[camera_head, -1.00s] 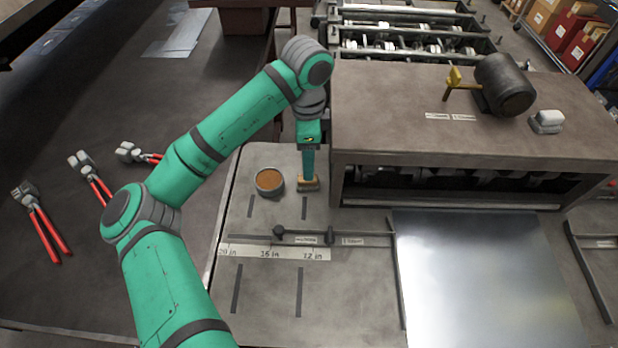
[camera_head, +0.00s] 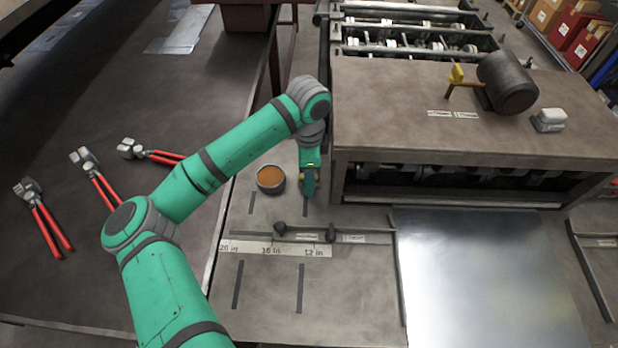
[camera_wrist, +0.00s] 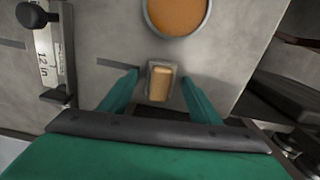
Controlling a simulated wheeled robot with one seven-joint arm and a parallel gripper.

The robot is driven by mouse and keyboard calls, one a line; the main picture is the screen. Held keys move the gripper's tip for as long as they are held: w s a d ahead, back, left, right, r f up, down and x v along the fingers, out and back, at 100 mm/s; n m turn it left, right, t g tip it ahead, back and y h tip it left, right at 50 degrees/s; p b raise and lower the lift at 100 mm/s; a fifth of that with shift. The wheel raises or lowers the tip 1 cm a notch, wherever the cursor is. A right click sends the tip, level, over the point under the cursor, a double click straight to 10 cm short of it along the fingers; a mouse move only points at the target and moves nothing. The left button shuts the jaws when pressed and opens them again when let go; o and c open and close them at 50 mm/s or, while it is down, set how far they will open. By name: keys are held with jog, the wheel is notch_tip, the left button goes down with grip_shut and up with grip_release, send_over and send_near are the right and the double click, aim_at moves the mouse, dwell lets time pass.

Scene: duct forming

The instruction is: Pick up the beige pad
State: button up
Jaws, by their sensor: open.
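The beige pad (camera_wrist: 160,84) lies on the grey metal bench in the wrist view, a small rounded block with a grey rim. My gripper (camera_wrist: 160,88) is open, with one green finger on each side of the pad and gaps between them. I cannot tell the exact height of the fingertips above the bench. In the head view my gripper (camera_head: 309,186) hangs down over the pad's place and mostly hides the pad.
A round tin of orange-brown stuff (camera_head: 270,178) stands just left of my gripper. The raised machine housing (camera_head: 400,130) stands close on the right. A ruler (camera_head: 275,247) and stop bar (camera_head: 355,238) lie in front. A shiny sheet (camera_head: 480,270) is at right.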

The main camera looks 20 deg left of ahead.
jog(key=c, duration=1.2)
jog(key=shift+r, duration=0.15)
notch_tip(320, 180, up, 18)
jog(key=shift+f, duration=0.1)
jog(key=o, duration=0.6)
jog(key=shift+c, duration=0.2)
jog(key=c, duration=0.4)
